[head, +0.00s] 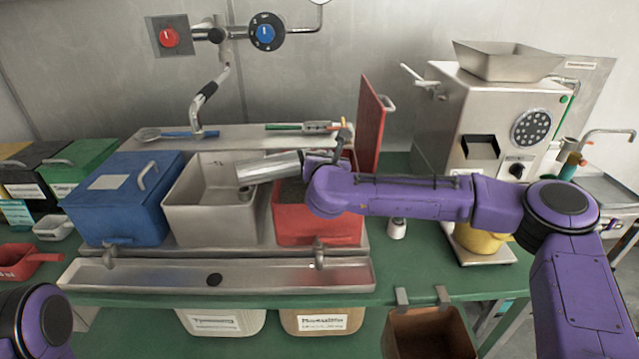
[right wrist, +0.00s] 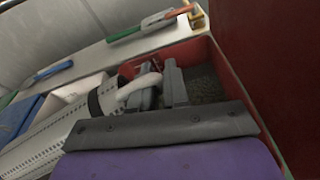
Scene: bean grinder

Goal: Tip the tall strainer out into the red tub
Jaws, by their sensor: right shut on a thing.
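The tall strainer (head: 270,167) is a silver perforated cylinder. It lies nearly level in the air, reaching left from my right gripper (head: 322,158) over the grey basin's right edge and the red tub's (head: 318,232) left side. In the right wrist view the strainer (right wrist: 50,138) shows its holes, and my right gripper (right wrist: 160,88) is shut on its pale handle. The red tub holds dark grainy stuff, partly hidden by my arm; its wall also shows in the right wrist view (right wrist: 232,82). My left gripper is out of view.
Left of the tub are the open grey basin (head: 180,218) and a closed blue bin (head: 120,215). A red lid (head: 370,125) stands upright behind the tub at right. A steel grinder (head: 490,120) is further right. A drain trough (head: 150,278) runs in front.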

